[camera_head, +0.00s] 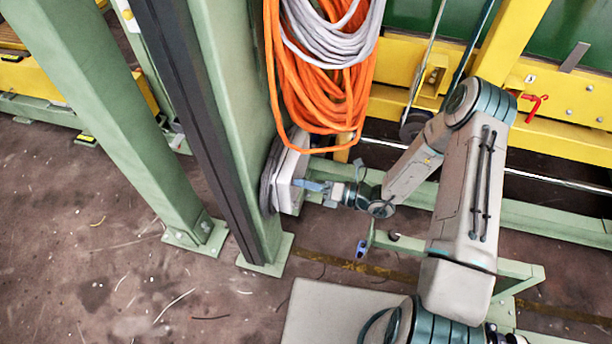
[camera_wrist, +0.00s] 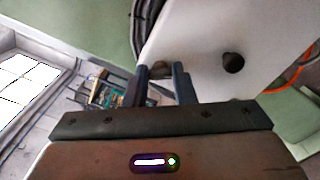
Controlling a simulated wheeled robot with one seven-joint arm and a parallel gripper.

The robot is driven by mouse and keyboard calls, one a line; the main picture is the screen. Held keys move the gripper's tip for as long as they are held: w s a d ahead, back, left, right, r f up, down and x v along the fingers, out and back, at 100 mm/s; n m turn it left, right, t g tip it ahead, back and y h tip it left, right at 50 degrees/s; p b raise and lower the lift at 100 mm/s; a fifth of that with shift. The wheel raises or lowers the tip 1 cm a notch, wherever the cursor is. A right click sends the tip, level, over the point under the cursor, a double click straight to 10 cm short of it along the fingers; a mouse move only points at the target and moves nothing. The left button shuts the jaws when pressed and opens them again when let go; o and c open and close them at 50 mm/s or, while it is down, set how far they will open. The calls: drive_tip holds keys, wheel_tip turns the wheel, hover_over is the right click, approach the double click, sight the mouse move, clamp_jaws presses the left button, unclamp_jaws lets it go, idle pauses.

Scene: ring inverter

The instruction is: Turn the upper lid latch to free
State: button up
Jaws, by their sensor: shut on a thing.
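A pale grey box (camera_head: 292,176) is mounted on the green post, and its lid (camera_wrist: 205,50) fills the upper right of the wrist view. My gripper (camera_head: 306,186) reaches the box from the right. In the wrist view the two dark fingers (camera_wrist: 161,76) point at the lid's edge. They are shut on a small dull latch (camera_wrist: 160,67), mostly hidden between the fingertips. Its exact turn angle is hard to tell. A dark round knob (camera_wrist: 233,62) sits on the lid to the right of the fingers, apart from them.
Orange cable (camera_head: 315,100) and grey cable (camera_head: 335,35) hang in loops just above the box. Green posts (camera_head: 120,120) stand to the left. A yellow beam (camera_head: 555,125) and a green rail (camera_head: 540,218) run behind my arm. The floor at the lower left is mostly clear.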

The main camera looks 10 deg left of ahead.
drive_tip(key=shift+f+m+p, duration=0.1)
drive_tip(key=shift+m+p, duration=1.85)
drive_tip(key=shift+m, duration=1.35)
drive_tip(key=o, duration=1)
drive_tip(key=d, duration=0.9)
drive_tip(key=s+d, duration=0.1)
drive_tip(key=d, duration=0.3)
drive_tip(key=shift+d+p, duration=0.3)
drive_tip(key=shift+d, duration=0.1)
